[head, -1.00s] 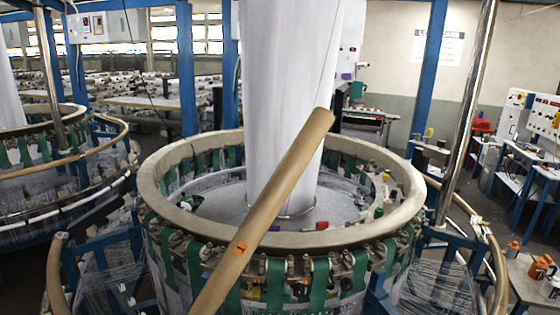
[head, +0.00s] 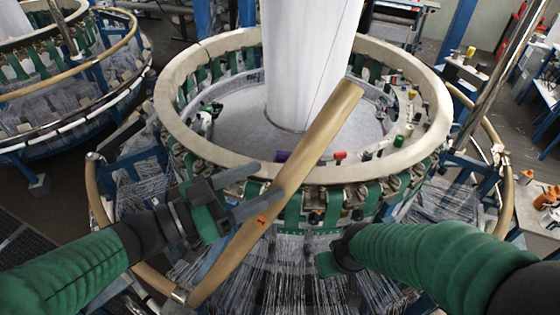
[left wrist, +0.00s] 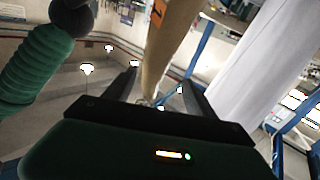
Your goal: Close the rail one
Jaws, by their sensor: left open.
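A tan rail bearing an orange mark (head: 318,132) stands tilted in front of the round loom (head: 175,118). Its upper end is raised over the ring and leans right; its lower end is at the lower left. My left gripper (head: 270,182) is open at the rail's middle, just above the orange mark. The left wrist view shows the rail (left wrist: 165,45) between the two spread fingers, with no clear grip on it. My right gripper (head: 340,262) is low in front of the loom, right of the rail; its fingers are too unclear to read.
Curved tan rails flank the loom at left (head: 95,200) and right (head: 505,190). A white fabric column (head: 305,60) rises from the ring. Fine threads (head: 280,270) hang below. Another loom (head: 70,70) stands at the far left.

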